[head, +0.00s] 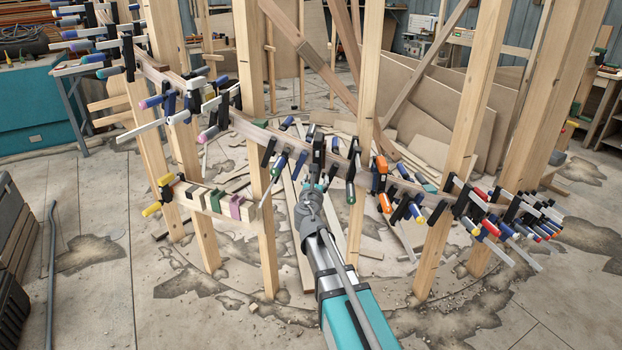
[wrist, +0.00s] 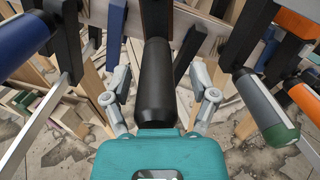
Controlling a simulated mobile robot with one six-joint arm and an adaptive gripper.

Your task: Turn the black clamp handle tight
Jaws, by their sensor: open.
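The black clamp handle (wrist: 156,85) is a smooth black cylinder in the middle of the wrist view. Its near end lies just above the teal body of my gripper. My gripper (wrist: 158,92) is open, with one grey finger on each side of the handle and a visible gap on both sides. In the head view my gripper (head: 314,192) reaches up to the middle of the curved wooden stringer (head: 262,132), below a black clamp (head: 318,150). In that view the handle is largely hidden by the gripper.
A blue-handled clamp (wrist: 28,35) is close on the left in the wrist view. A grey and green handle (wrist: 264,108) and an orange handle (wrist: 302,97) are close on the right. Wooden posts (head: 362,110) stand around the arm. Several other clamps line the stringer.

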